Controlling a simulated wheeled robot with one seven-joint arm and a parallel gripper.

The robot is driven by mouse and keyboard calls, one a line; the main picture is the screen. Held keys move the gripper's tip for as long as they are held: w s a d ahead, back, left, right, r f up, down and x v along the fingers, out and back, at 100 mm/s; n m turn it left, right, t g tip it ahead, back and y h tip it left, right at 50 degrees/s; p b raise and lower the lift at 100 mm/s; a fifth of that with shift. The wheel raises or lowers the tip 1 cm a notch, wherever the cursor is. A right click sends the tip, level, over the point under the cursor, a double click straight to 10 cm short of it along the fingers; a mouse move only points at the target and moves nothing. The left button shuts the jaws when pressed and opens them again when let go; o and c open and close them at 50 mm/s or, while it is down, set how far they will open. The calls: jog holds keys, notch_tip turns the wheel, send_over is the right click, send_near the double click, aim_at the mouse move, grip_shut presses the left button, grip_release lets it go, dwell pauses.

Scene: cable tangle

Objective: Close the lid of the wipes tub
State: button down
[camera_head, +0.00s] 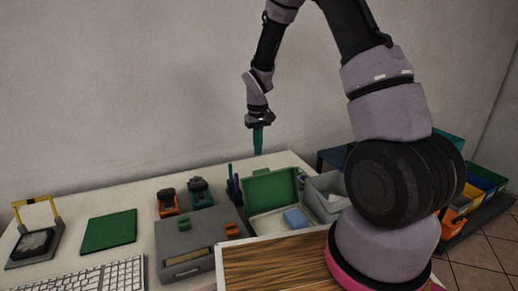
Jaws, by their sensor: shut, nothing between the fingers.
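The wipes tub is most likely the pale box (262,229) right of centre, with a raised green lid (270,194) at its back edge. The lid stands open, leaning back, and a light blue block (296,218) shows in or at the right of the box. My gripper (258,152) points down with its teal fingers shut and empty. In the picture it is just above the lid's top edge, apart from it. How far it is in depth is hard to tell.
A grey case (190,232) with orange latches and dark pens (233,185) stand left of the tub. A grey bin (324,191) is right of it. A wood-topped board (275,262) lies in front. A keyboard (100,277) and green mat (109,231) are at left.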

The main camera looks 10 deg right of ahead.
notch_tip(320, 180, down, 8)
jog(key=shift+s+r, duration=0.1)
jog(key=shift+r, duration=0.1)
jog(key=shift+s+d+r, duration=0.15)
jog(key=shift+s+r, duration=0.2)
jog(key=shift+s, duration=0.3)
jog(key=shift+s+d+r, duration=0.15)
jog(key=shift+s+r, duration=0.2)
jog(key=shift+s, duration=0.25)
jog(key=shift+s+d+r, duration=0.1)
jog(key=shift+s+r, duration=0.05)
jog(key=shift+s, duration=0.45)
jog(key=shift+s+d+r+t, duration=0.1)
jog(key=shift+s+r+t, duration=0.2)
jog(key=shift+t, duration=0.1)
